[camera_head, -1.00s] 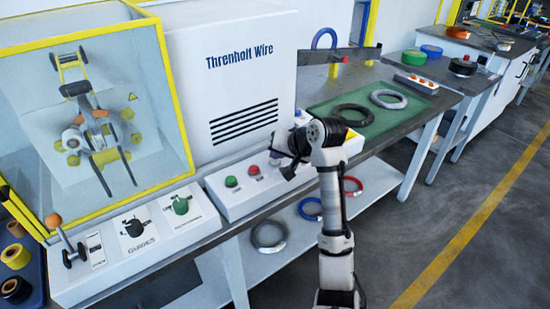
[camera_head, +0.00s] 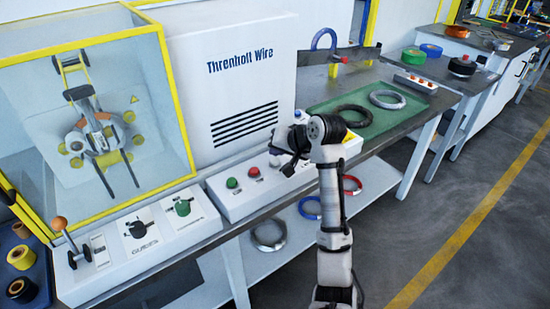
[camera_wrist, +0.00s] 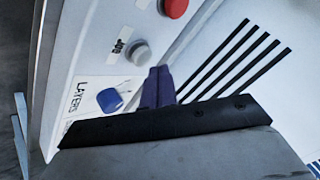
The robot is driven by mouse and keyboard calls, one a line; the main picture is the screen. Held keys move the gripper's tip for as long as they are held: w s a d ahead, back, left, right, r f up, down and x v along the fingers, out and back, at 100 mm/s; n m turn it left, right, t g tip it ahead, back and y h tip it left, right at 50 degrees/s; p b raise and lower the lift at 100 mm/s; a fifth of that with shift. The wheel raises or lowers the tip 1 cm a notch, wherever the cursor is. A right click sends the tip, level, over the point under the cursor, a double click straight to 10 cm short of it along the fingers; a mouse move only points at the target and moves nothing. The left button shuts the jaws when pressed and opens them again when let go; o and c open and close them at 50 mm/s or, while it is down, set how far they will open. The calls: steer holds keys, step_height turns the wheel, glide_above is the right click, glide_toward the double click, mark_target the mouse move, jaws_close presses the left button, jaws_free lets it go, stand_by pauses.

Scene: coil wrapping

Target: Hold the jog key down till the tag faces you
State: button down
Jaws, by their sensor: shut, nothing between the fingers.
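The grey jog key (camera_wrist: 137,53) is a round button on the white control panel in the wrist view, beside a small label. My gripper (camera_wrist: 158,80) is shut and empty, its dark fingertips beside the key; I cannot tell whether they touch it. In the head view my gripper (camera_head: 279,158) is over the panel (camera_head: 225,203) and hides the key. A grey coil (camera_head: 78,142) sits among rollers and arms behind the clear, yellow-framed guard (camera_head: 180,100). Orange parts show near it, but I cannot tell which is the tag.
A red button (camera_wrist: 174,7) and a blue LAYERS knob (camera_wrist: 110,99) flank the key. A green button (camera_head: 231,182) is farther left on the panel. A lever (camera_head: 64,235) and GUIDES knobs stand on the left panel. Coils lie on the green mat (camera_head: 333,104) and lower shelf.

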mark_target(278, 162)
steer(key=shift+r, duration=0.1)
step_height(278, 162, up, 5)
steer(key=p, duration=0.5)
stand_by(0.4)
